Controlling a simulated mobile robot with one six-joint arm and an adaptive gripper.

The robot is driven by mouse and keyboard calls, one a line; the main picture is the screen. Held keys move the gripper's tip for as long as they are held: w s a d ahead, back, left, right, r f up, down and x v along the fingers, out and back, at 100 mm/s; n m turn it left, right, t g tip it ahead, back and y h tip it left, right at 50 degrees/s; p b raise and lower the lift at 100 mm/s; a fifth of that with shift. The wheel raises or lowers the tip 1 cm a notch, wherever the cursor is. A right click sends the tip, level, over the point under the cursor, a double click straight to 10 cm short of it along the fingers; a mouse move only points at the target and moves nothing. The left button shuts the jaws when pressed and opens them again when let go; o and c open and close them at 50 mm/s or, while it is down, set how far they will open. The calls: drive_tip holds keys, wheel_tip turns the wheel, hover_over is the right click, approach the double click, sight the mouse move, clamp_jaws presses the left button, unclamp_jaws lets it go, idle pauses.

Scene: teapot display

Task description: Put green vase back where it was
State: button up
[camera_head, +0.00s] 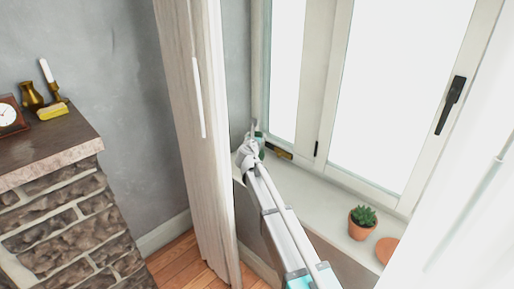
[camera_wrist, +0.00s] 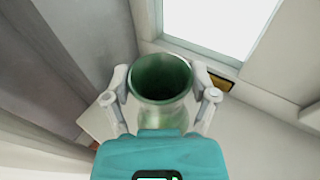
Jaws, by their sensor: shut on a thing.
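The green vase (camera_wrist: 160,80) shows in the wrist view with its round open mouth facing the camera. My gripper (camera_wrist: 162,88) has one finger on each side of the vase and is shut on it. In the head view my gripper (camera_head: 253,140) is at the far left end of the window sill (camera_head: 310,195), close to the window frame. Only a small greenish bit of the vase shows there; the rest is hidden by my gripper and arm. I cannot tell whether the vase's base touches the sill.
A yellow and dark object (camera_head: 279,153) lies on the sill just right of my gripper. A potted succulent (camera_head: 362,222) and a terracotta piece (camera_head: 386,249) are farther right. A pale curtain (camera_head: 198,130) hangs close on the left. A brick mantel (camera_head: 50,145) holds a clock, brass vase and candle.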

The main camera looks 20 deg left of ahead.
idle(0.3)
drive_tip(key=shift+w+a+f+b, duration=0.2)
drive_tip(key=shift+w+f+b, duration=0.25)
drive_tip(key=shift+f+b, duration=1.55)
drive_tip(key=shift+s+f, duration=0.1)
drive_tip(key=shift+f, duration=0.05)
drive_tip(key=o, duration=1.2)
drive_tip(key=shift+r, duration=0.25)
drive_tip(key=p+v, duration=0.1)
drive_tip(key=v, duration=1.1)
drive_tip(key=shift+d+f+p, duration=0.1)
drive_tip(key=shift+p, duration=0.3)
